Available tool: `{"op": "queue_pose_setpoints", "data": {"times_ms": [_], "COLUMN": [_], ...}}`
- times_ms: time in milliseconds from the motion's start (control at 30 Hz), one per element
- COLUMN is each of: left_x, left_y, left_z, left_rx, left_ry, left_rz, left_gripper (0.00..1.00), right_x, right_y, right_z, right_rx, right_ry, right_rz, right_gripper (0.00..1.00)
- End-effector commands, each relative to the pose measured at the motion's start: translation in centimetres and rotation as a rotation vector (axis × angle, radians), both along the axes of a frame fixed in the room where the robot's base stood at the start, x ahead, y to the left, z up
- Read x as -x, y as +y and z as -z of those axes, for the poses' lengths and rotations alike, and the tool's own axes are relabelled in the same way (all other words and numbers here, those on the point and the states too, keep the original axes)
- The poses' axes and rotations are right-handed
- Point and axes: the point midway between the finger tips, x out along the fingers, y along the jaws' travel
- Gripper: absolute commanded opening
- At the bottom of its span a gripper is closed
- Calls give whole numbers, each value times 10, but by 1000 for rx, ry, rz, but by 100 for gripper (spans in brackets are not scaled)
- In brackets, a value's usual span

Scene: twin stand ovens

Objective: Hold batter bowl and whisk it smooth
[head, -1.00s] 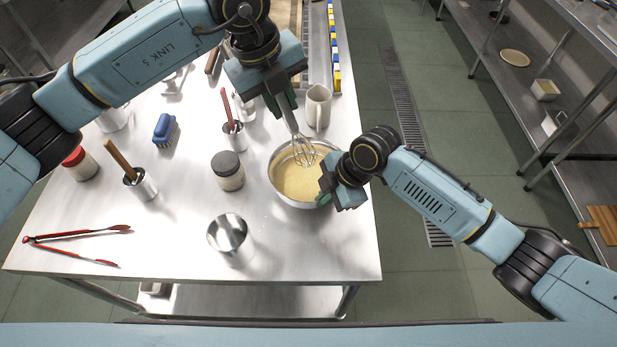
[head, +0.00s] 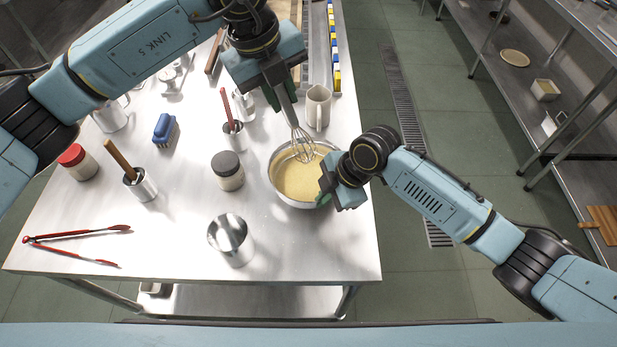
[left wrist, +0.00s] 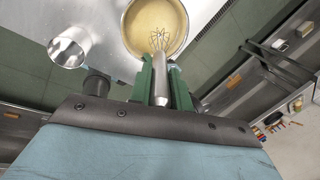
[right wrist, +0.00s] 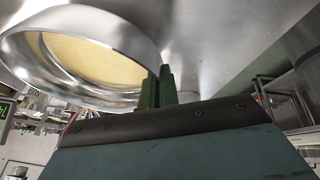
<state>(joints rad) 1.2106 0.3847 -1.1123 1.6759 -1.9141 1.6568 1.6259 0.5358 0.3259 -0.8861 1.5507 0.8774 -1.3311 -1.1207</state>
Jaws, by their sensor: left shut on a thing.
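The metal bowl (head: 275,189) of pale yellow batter (head: 297,181) stands near the right edge of the steel table. My left gripper (head: 280,100) is shut on the whisk (head: 301,143) by its handle, and the whisk tilts with its wires down in the bowl. The left wrist view shows the whisk (left wrist: 162,62) over the batter. My right gripper (head: 324,192) is at the bowl's right rim. In the right wrist view its fingers (right wrist: 157,88) meet the bowl wall (right wrist: 122,35), and the two look closed on the rim. The wire tips' depth in the batter is unclear.
A beige mug (head: 318,106) stands just behind the bowl. A dark-lidded jar (head: 228,172) and an empty steel cup (head: 231,240) stand to its left. The front right table corner is clear.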

Motion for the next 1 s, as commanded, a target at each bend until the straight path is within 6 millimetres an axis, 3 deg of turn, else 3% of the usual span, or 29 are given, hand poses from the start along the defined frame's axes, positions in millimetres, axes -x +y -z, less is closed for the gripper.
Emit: {"op": "queue_pose_setpoints", "data": {"times_ms": [500,967,1000], "left_x": [0,0,0], "left_y": [0,0,0], "left_z": [-47,-48,-48], "left_rx": [1,1,1], "left_ry": [-3,0,0], "left_rz": [0,0,0], "left_gripper": [0,0,0], "right_x": [-1,-1,-1], "right_y": [0,0,0], "right_z": [-1,-1,-1], "right_rx": [-1,-1,-1], "right_ry": [-3,-3,-3], "right_rz": [1,1,1], "right_gripper": [0,0,8]}}
